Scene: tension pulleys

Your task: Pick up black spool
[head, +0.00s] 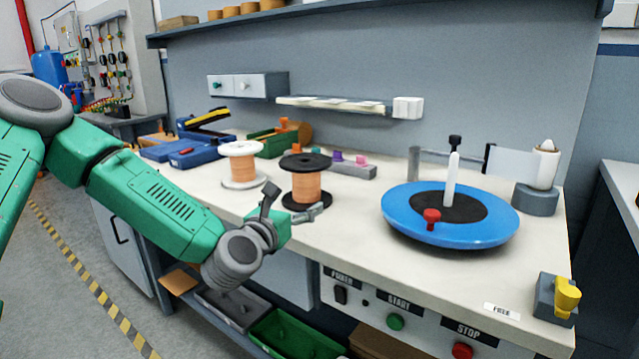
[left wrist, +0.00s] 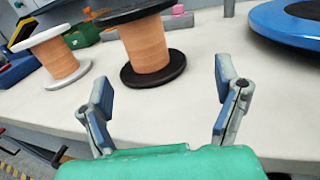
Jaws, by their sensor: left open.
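The black spool (head: 306,181), wound with copper-coloured wire between black flanges, stands upright on the workbench in the head view. It also shows in the left wrist view (left wrist: 147,45), its top partly cut off by the frame edge. My left gripper (head: 292,203) is open and empty at the bench's front edge, just in front of the black spool. In the left wrist view its two fingers (left wrist: 164,97) stand wide apart, with the spool beyond them and slightly left of their middle. My right gripper is not in view.
A white spool (head: 242,166) stands left of the black one. A blue turntable (head: 450,232) with a white post is on the right.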

